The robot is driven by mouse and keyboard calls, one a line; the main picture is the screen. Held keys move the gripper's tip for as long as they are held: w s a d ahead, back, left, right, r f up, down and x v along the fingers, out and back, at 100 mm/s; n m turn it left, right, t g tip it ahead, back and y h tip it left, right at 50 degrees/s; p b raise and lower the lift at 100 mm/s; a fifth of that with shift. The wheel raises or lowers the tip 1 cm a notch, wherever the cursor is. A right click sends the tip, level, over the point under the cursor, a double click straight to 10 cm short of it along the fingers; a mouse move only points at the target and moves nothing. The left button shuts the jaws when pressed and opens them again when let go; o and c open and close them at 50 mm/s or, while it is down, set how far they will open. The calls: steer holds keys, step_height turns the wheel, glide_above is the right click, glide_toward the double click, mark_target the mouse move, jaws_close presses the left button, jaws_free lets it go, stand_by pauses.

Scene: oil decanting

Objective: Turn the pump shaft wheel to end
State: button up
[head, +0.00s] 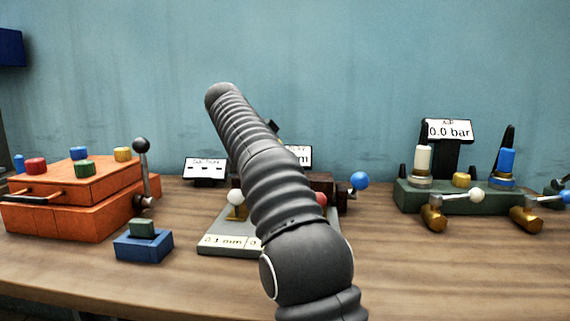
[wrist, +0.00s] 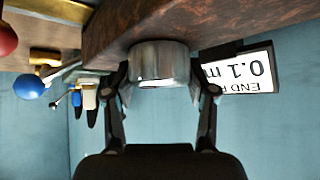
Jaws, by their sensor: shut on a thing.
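A short silver cylinder, which looks like the pump shaft wheel (wrist: 160,62), sticks out from a dark reddish-brown block (wrist: 235,22) in the wrist view. My gripper (wrist: 158,84) has one finger on each side of the wheel and is shut on it. In the head view my arm covers the wheel and nearly all of the gripper. Part of the brown block (head: 322,182) shows there just right of the arm. A white display (wrist: 243,75) beside the wheel appears upside down in the wrist view and reads "END" and "0.1 m", partly hidden by a finger.
A blue-knobbed lever (head: 359,181) sticks out right of the block. A grey plate (head: 215,243) with a white knob lies in front. An orange box (head: 70,215) with a lever and a small blue box (head: 143,245) stand left. A green valve unit (head: 410,198) reading 0.0 bar stands right.

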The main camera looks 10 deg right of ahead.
steer(key=shift+f, duration=0.1)
stand_by(0.3)
steer(key=o, duration=1.2)
steer(key=shift+c, duration=0.2)
steer(key=shift+s+a+r, duration=0.1)
steer(key=shift+a+r, duration=0.3)
steer(key=shift+r, duration=0.1)
steer(key=shift+v, duration=0.9)
steer(key=s+a, duration=0.5)
steer(key=a, duration=0.6)
steer(key=shift+s+d, duration=0.1)
